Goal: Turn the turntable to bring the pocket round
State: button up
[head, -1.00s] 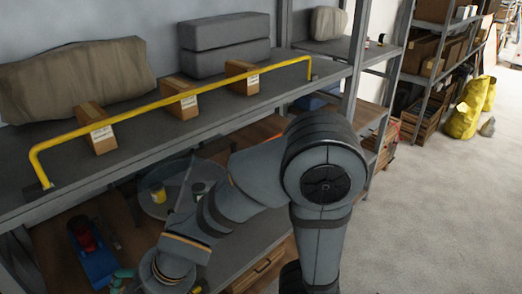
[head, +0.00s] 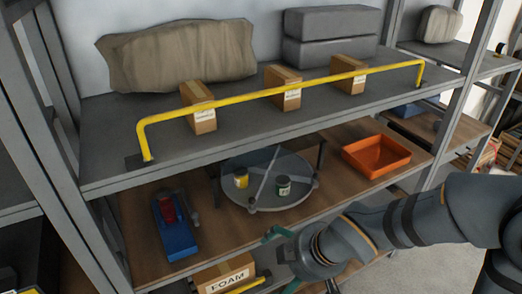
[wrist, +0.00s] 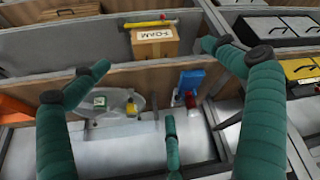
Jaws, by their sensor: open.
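The turntable (head: 240,194) is a round grey disc on the wooden lower shelf, with thin crossed dividers making pockets. A yellow can (head: 241,177) and a dark green can (head: 283,186) stand in separate pockets. In the wrist view the turntable (wrist: 117,98) is partly behind my left finger; the green can (wrist: 99,101) and yellow can (wrist: 131,107) show there too. My gripper (head: 274,260) has teal fingers and is in front of the shelf edge, apart from the turntable. In the wrist view my gripper (wrist: 155,65) is spread open and empty.
A yellow rail (head: 285,93) runs along the upper shelf in front of several small cartons. A blue tool with a red part (head: 172,225) lies left of the turntable, an orange tray (head: 376,157) right. A FOAM box (head: 225,275) sits below.

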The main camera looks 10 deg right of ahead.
aim_at(317, 178)
jog(key=shift+c, duration=0.4)
